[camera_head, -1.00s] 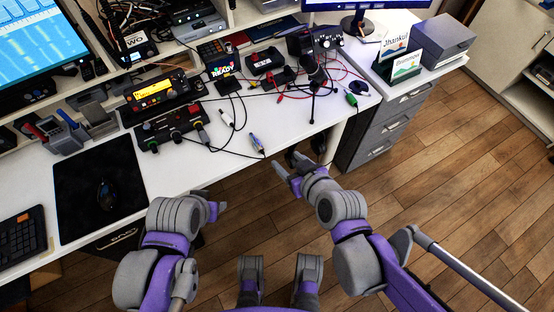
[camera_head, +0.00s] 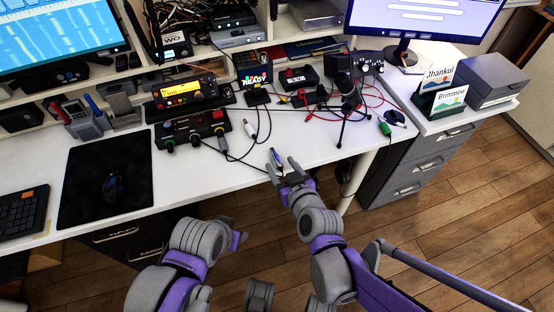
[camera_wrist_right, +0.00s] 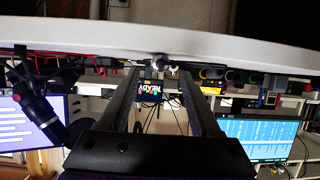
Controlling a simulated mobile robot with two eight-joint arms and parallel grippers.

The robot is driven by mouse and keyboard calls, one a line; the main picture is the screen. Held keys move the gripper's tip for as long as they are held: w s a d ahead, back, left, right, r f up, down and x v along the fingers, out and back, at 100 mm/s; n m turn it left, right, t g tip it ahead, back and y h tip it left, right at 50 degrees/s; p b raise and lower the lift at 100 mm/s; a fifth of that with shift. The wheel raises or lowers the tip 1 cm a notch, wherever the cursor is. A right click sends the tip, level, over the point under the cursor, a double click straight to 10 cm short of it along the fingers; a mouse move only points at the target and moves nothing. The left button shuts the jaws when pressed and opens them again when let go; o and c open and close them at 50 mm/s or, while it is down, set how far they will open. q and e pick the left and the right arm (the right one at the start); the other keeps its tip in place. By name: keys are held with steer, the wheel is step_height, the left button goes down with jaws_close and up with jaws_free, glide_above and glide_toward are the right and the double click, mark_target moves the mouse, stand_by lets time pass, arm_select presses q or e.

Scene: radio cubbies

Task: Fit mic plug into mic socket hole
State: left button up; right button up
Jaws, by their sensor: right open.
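A slim plug with blue and light parts (camera_head: 277,157) lies on a cable at the white desk's front edge. I cannot tell which is the mic plug. A black control box (camera_head: 192,130) with coloured knobs stands behind, with a grey plug (camera_head: 223,144) at its right end. The mic socket hole is too small to make out. My right gripper (camera_head: 284,169) is open and empty, its fingers (camera_wrist_right: 160,78) just short of the blue plug. My left gripper (camera_head: 240,240) is low before the desk, its fingers unclear.
The desk's front edge (camera_head: 150,207) runs close under my right gripper. A small black tripod microphone (camera_head: 345,92) and red cables stand to the right. A radio (camera_head: 188,94) with an orange screen sits behind the control box. A mouse mat (camera_head: 85,195) lies left.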

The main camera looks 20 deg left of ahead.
mark_target(279, 161)
steer(key=shift+x, duration=1.5)
jaws_close()
